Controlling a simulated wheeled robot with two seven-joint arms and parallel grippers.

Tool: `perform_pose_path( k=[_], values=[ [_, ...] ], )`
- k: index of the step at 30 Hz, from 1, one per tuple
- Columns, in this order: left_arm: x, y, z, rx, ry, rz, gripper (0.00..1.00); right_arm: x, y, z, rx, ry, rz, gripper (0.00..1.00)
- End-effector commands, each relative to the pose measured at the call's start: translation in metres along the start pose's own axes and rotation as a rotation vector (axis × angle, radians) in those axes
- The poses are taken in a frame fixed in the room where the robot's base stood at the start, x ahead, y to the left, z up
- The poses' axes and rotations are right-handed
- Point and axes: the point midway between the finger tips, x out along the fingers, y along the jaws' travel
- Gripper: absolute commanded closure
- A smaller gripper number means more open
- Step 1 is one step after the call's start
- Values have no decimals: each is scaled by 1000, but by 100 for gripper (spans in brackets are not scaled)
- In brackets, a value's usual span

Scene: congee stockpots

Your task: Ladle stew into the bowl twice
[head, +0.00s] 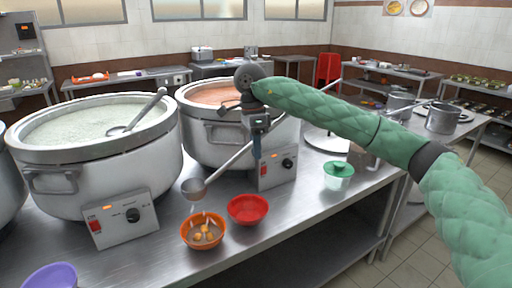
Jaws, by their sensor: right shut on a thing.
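My right gripper (257,148) points down in front of the right stockpot and is shut on the handle of a metal ladle (194,189). The ladle's cup hangs to the left of the gripper, above and slightly left of an orange bowl (187,233). The orange bowl stands on the steel counter and holds brown stew with orange chunks. A thin pale trace shows between the cup and the bowl; I cannot tell whether it is falling stew. The right stockpot (203,131) holds orange-red stew, partly hidden by my wrist. My left gripper is out of view.
A red bowl (248,210) stands right of the orange one, and a purple bowl (50,278) is at the front left. The left stockpot (100,177) holds pale green congee and another ladle (138,112).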

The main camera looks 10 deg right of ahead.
Motion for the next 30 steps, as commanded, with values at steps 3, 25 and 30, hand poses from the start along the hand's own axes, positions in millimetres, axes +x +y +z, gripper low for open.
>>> perform_pose_path(
  k=[3,25,30],
  values=[
    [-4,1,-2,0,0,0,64,-1,0,0,0,1,10,100],
    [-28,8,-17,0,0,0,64,-46,7,-2,0,2,10,100],
    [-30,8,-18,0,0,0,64,-50,8,-2,0,2,11,100]
  ],
)
